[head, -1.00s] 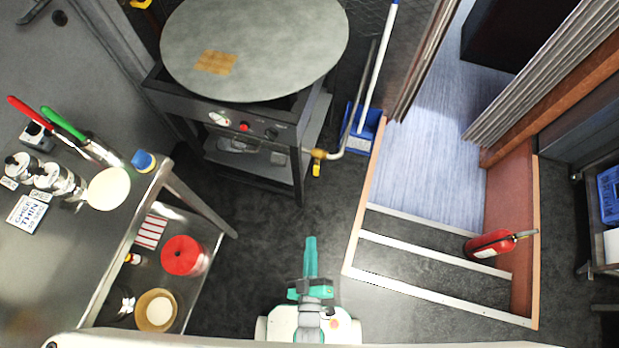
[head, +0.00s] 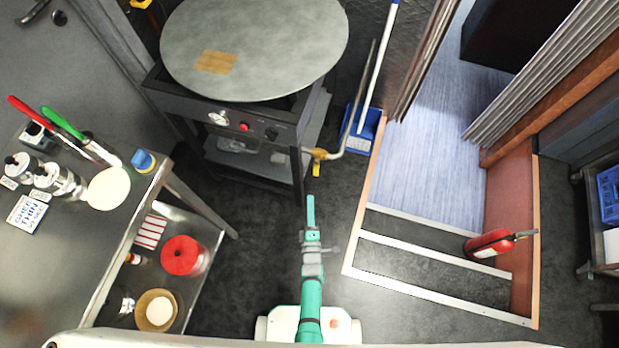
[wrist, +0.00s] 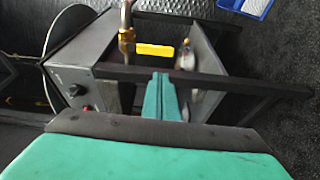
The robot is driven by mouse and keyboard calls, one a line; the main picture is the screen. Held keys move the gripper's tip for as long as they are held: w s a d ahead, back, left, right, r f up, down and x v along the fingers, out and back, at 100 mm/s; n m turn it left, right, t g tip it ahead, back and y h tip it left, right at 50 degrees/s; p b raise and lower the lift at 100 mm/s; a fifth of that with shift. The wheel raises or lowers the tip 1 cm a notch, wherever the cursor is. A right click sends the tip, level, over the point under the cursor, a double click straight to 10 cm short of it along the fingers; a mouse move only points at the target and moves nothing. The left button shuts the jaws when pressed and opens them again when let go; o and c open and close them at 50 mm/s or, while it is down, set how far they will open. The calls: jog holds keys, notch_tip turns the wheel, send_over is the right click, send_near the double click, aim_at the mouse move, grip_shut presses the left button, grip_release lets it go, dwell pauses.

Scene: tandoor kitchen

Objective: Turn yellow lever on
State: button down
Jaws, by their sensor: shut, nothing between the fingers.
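The yellow lever (head: 316,169) shows in the head view just below the brass fitting at the right side of the dark stove stand. In the wrist view the yellow lever (wrist: 155,50) lies crosswise, just beyond a dark leg of the stand, beside the brass fitting (wrist: 126,37). My gripper (head: 310,198) is shut and empty, in front of the stand and below the lever in the head view. In the wrist view my gripper's teal fingers (wrist: 161,80) are together, pointing toward the lever. I cannot tell the exact gap; no contact shows.
The stove (head: 255,50) has a round plate on top and knobs in front. A blue dustpan (head: 361,140) with a pole stands right of the pipe. A steel table (head: 90,255) stands left. A wooden-edged step frame (head: 430,265) and a red extinguisher (head: 492,242) are at right.

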aim_at(316, 168)
jog(key=shift+w+f, duration=0.2)
jog(key=shift+w, duration=0.2)
jog(key=w, duration=1)
jog(key=shift+a, duration=0.35)
jog(key=shift+d+n, duration=0.1)
jog(key=shift+n, duration=0.2)
